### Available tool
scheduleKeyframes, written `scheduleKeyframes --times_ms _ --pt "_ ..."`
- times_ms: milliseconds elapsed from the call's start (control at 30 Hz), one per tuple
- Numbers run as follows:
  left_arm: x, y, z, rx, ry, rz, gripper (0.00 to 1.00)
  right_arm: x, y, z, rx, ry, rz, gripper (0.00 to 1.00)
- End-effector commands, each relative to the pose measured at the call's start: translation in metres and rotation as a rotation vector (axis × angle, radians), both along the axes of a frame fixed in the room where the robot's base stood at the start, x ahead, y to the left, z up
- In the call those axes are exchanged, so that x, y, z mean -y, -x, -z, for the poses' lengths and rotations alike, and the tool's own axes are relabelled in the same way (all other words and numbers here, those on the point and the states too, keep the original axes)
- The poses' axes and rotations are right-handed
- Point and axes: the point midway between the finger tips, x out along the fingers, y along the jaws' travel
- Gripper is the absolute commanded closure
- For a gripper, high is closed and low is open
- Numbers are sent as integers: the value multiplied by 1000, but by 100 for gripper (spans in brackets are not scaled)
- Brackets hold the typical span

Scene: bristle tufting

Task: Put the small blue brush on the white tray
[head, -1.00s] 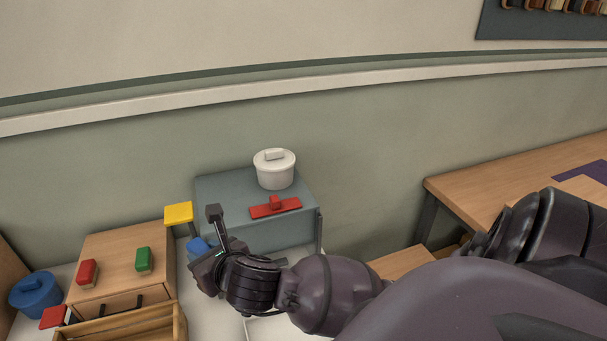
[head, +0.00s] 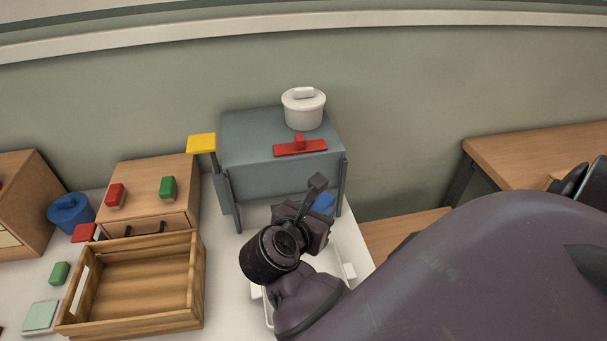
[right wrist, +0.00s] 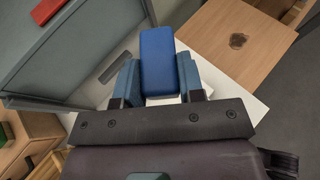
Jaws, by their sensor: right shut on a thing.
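The small blue brush (head: 324,203) is held in my right gripper (head: 318,208). In the right wrist view, the blue brush (right wrist: 157,62) sits between the two fingers of the right gripper (right wrist: 158,82), which are shut on its sides. The white tray (head: 349,271) lies on the white table below and beside my right arm. Only parts of its rim and handles show; my arm hides most of it. The held brush is near the tray's far end, and its height above it is hard to tell. My left gripper is not in view.
A grey stand (head: 262,150) bears a white lidded pot (head: 303,112) and a red brush (head: 300,149). A yellow-topped item (head: 201,143) is at its left. An open wooden crate (head: 140,290) and a drawer box (head: 150,215) with red and green brushes stand left.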

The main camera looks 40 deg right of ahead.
Motion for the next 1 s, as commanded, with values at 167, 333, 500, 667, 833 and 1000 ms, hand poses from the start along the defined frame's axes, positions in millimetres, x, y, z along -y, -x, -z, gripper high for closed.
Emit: scheduleKeyframes --times_ms 167,333,500,667,833,1000 --pt "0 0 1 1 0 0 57 3 10 10 -2 3 57 87" --pt "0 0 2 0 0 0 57 3 10 41 -5 5 56 87" --pt "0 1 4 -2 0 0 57 3 10 78 -5 6 55 87" --pt "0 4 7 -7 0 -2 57 3 10 113 -4 6 54 87" --pt "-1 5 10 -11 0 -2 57 3 10 145 -2 5 55 87" --pt "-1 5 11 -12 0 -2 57 2 9 162 1 2 56 87"
